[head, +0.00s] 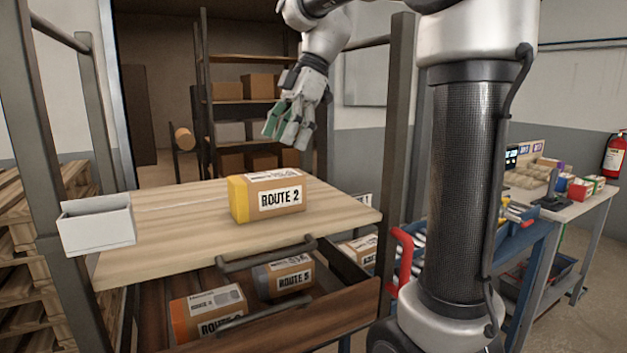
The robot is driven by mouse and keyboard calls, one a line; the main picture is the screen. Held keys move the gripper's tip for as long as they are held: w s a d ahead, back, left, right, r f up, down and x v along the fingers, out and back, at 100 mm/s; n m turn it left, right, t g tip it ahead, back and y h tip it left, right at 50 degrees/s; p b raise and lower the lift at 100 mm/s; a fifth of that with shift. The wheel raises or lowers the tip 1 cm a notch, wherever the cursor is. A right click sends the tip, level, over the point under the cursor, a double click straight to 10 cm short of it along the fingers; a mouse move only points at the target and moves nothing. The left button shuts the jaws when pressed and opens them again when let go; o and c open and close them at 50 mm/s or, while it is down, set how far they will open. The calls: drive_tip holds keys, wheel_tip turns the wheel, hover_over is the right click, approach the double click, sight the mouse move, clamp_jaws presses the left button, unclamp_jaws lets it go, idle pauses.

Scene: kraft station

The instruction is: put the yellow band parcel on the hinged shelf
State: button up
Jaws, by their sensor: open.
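The yellow band parcel (268,196) is a brown box with a yellow end and a "ROUTE 2" label. It lies on the light wooden hinged shelf (160,220), right of the shelf's middle. My gripper (287,132) is open and empty, above and behind the parcel, apart from it. Its fingers point down, and one fingertip looks green. The parcel's rear and underside are hidden.
Below the shelf, an open drawer (290,322) holds an orange-ended parcel (208,310) and a "ROUTE 5" parcel (283,276). A white bin (97,226) hangs at the shelf's left edge. Dark posts (399,120) flank the shelf. Its left part is clear.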

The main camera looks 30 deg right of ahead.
drive_tip(key=s+d+f+m+h, duration=0.1)
drive_tip(key=s+f+m, duration=0.1)
drive_tip(key=s+m, duration=0.1)
drive_tip(key=s+d+f+m+t+h, duration=0.1)
drive_tip(key=s+d+f+m, duration=0.1)
drive_tip(key=s+m, duration=0.1)
drive_tip(key=s+d+f+m+t, duration=0.1)
drive_tip(key=s+d+f+m, duration=0.1)
drive_tip(key=s, duration=0.3)
drive_tip(key=shift+f+m+h, duration=0.1)
drive_tip(key=shift+m+h, duration=0.3)
drive_tip(key=shift+m, duration=0.4)
drive_tip(key=s+d+f+m+t+h, duration=0.2)
drive_tip(key=s+d+f+m, duration=0.2)
drive_tip(key=s+f+m, duration=0.4)
drive_tip(key=shift+d+f, duration=0.3)
drive_tip(key=shift+f, duration=0.05)
